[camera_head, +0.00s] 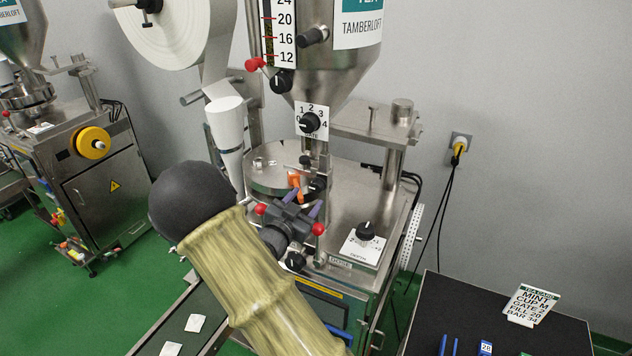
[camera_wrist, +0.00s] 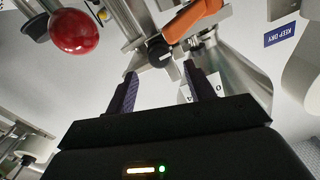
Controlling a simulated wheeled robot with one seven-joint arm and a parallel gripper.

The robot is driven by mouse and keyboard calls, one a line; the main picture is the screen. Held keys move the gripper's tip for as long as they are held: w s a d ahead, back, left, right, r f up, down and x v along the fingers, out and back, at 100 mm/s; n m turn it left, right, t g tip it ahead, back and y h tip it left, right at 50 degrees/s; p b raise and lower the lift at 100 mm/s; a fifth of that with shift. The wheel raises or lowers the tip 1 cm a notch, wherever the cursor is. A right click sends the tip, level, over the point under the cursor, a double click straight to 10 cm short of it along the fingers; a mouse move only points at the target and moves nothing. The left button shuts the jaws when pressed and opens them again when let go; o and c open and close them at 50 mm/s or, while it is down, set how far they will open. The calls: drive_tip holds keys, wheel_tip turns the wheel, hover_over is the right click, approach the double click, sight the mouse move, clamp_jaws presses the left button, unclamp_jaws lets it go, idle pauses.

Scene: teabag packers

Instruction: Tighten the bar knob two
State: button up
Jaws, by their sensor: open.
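My gripper (camera_head: 304,200) is open, its two purple-padded fingers pointing at the middle of the tea machine. A black knob (camera_head: 317,185) with an orange lever (camera_head: 295,180) beside it is just beyond the fingertips. In the wrist view, my gripper (camera_wrist: 160,82) has a black knob (camera_wrist: 158,48) with a pale line on its face just ahead, between the fingertip directions. The fingers look apart from it. The orange lever (camera_wrist: 195,20) is right beside that knob. No readable label shows which knob is bar knob two. My arm hides part of the machine's front.
Red balls (camera_head: 260,209) and (camera_head: 318,229) flank my gripper; one red ball (camera_wrist: 74,32) is close at upper left in the wrist view. Other dials are the gate knob (camera_head: 308,122) and depth knob (camera_head: 366,231). A dark table (camera_head: 440,305) with a recipe card (camera_head: 527,303) stands right.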

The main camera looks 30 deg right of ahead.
sight(315, 188)
drive_tip(key=p+x, duration=0.2)
drive_tip(key=x, duration=0.4)
drive_tip(key=shift+s+r, duration=0.1)
drive_tip(key=shift+r, duration=0.05)
drive_tip(key=shift+w+d+p, duration=0.3)
drive_tip(key=shift+w+d, duration=0.1)
drive_tip(key=shift+d, duration=0.05)
drive_tip(key=c, duration=1)
